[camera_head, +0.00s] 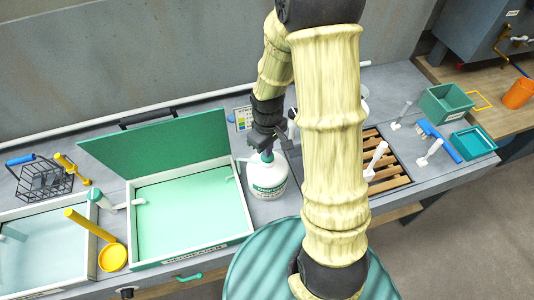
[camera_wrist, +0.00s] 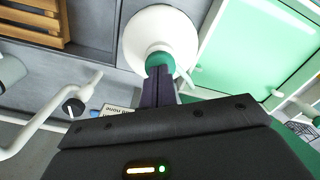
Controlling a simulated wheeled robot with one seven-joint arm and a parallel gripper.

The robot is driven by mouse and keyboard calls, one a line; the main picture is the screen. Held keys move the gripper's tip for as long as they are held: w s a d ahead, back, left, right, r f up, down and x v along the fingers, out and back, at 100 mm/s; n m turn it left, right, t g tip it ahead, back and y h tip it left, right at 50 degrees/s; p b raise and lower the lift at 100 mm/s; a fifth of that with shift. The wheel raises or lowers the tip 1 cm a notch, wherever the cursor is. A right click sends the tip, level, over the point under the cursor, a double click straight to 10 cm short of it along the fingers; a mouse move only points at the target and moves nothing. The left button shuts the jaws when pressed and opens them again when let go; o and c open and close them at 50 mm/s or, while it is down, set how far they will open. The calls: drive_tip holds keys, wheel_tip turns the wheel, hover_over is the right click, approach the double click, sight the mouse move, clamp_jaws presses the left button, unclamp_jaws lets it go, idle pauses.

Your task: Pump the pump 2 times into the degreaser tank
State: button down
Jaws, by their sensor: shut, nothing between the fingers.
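The pump bottle (camera_head: 268,182) is white with a green label and green collar. It stands upright just right of the degreaser tank (camera_head: 196,254), whose green lid (camera_head: 165,145) is raised. The tank's pale green basin also shows at the upper right of the wrist view (camera_wrist: 250,45). My gripper (camera_head: 265,146) points down, directly over the pump's top. In the wrist view my shut fingers (camera_wrist: 158,88) meet the pump's green collar (camera_wrist: 160,62) and hide the pump head. I cannot tell whether they touch it. A white spout tip (camera_wrist: 188,76) points toward the tank.
Left of the tank are a second basin (camera_head: 45,290), a yellow-handled tool (camera_head: 112,256) and a wire basket (camera_head: 45,178). A wooden slatted rack (camera_head: 390,180) and green bins (camera_head: 446,104) are at right. My arm hides part of the bench.

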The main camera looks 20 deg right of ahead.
idle(0.3)
drive_tip(key=shift+r+p, duration=2.4)
drive_tip(key=shift+r, duration=0.2)
wheel_tip(320, 180, up, 6)
drive_tip(key=p, duration=0.5)
drive_tip(key=s+m+t+b, duration=0.2)
drive_tip(key=s+m+b, duration=0.4)
drive_tip(key=s+b, duration=0.2)
drive_tip(key=shift+t+b, duration=0.3)
drive_tip(key=shift+b, duration=0.45)
